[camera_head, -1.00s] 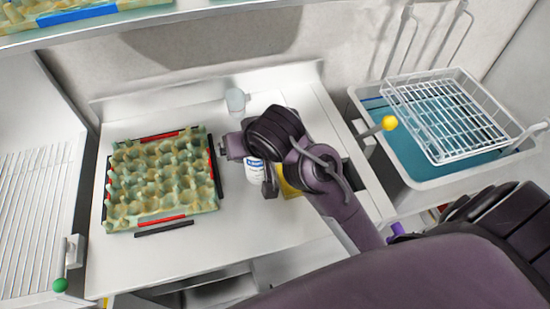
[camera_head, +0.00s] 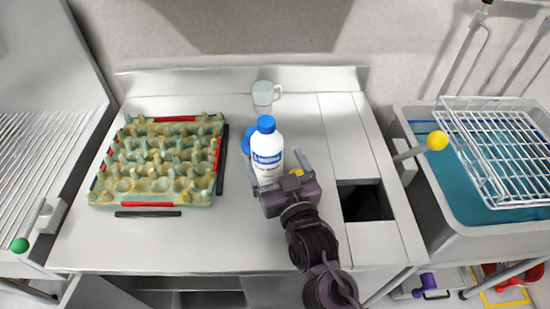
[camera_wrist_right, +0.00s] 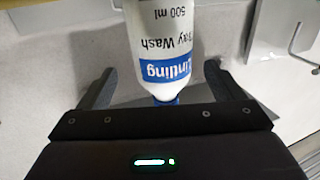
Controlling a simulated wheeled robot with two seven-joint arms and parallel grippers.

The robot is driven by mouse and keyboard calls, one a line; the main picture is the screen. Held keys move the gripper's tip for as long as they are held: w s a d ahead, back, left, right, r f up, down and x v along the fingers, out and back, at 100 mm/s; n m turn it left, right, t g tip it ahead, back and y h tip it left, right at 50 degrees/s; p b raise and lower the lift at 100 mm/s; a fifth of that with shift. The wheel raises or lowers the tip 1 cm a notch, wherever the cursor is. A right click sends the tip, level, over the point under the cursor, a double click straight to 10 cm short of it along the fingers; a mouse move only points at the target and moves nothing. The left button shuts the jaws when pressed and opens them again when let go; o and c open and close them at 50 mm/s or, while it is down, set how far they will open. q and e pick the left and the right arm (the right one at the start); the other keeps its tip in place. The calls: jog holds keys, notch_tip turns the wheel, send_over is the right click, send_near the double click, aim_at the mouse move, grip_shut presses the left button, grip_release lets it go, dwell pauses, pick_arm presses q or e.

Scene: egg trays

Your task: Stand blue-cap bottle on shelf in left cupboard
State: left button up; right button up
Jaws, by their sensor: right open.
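The white bottle with a blue cap (camera_head: 267,150) and a blue label stands upright on the white worktop. My right gripper (camera_head: 274,171) is open, just in front of the bottle, with its fingers on either side of the bottle's near side in the head view. In the right wrist view the bottle (camera_wrist_right: 165,35) appears upside down between the open fingers of the right gripper (camera_wrist_right: 155,85), with a gap on each side. My left gripper is not in view. The inside of the cupboard below the worktop is mostly hidden.
An egg tray (camera_head: 160,185) with red and black strips around it lies on the left. A clear mug (camera_head: 264,97) stands behind the bottle. A dark square opening (camera_head: 366,203) is to the right. A blue-water basin (camera_head: 465,200) with a wire rack stands further right.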

jog(key=shift+w+a+r, duration=0.15)
jog(key=shift+w+a, duration=0.05)
jog(key=shift+w, duration=0.25)
jog(key=shift+w+a+r, duration=0.1)
jog(key=shift+w+a, duration=0.05)
jog(key=shift+w, duration=0.25)
jog(key=p+x, duration=0.2)
jog(key=x, duration=0.2)
jog(key=shift+w+a+f, duration=0.15)
jog(key=shift+w+f, duration=0.05)
jog(key=shift+w, duration=0.1)
jog(key=shift+w+a+f, duration=0.1)
jog(key=shift+w, duration=0.2)
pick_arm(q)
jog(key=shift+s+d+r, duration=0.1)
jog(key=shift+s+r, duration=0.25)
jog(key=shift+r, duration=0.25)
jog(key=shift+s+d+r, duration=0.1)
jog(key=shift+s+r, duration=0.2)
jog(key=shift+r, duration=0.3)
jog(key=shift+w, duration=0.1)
pick_arm(e)
jog(key=shift+c, duration=0.2)
